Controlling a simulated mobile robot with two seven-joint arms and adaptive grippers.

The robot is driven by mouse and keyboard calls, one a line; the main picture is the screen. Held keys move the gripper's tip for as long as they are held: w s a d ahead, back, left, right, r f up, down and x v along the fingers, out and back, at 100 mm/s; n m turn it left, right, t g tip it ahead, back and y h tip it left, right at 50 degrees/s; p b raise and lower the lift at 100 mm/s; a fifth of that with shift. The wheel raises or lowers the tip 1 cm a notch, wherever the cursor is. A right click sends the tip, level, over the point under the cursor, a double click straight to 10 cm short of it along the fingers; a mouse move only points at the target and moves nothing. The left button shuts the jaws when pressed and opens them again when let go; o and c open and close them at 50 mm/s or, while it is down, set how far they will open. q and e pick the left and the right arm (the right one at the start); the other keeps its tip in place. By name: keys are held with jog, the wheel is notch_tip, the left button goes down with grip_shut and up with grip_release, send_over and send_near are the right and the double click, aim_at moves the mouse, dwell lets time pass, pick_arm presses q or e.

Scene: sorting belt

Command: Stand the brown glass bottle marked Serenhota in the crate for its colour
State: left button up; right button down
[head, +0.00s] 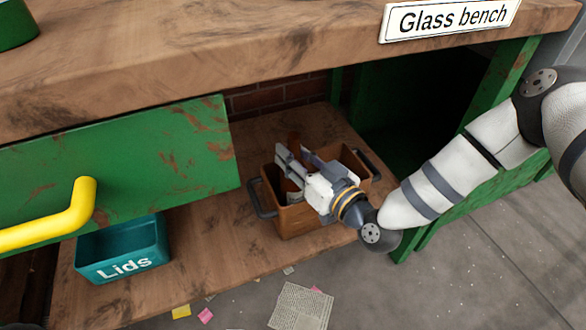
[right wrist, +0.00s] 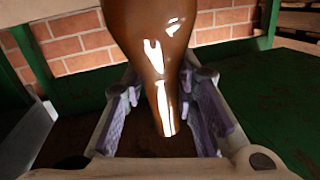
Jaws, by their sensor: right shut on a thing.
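The brown glass bottle (right wrist: 150,40) fills the top middle of the right wrist view, with its narrow end between the fingers. My right gripper (right wrist: 165,115) is shut on that narrow end. In the head view, my right gripper (head: 296,172) is over the brown crate (head: 298,222) on the shelf under the bench. No label is readable. My left gripper is not in view.
A teal box marked Lids (head: 125,268) stands on the lower shelf (head: 210,255), left of the crate. The bench top (head: 200,60) overhangs the shelf. A green panel (head: 150,155) with a yellow handle (head: 75,210) is at left. Paper scraps (head: 300,307) lie on the floor.

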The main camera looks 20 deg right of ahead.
jog(key=shift+f, duration=0.7)
jog(key=c, duration=1.7)
grip_release()
jog(key=shift+f, duration=0.2)
jog(key=o, duration=0.4)
jog(key=shift+r, duration=0.3)
jog(key=p+v, duration=0.3)
jog(key=v, duration=0.9)
jog(key=shift+f+p, duration=0.1)
jog(key=shift+p, duration=0.2)
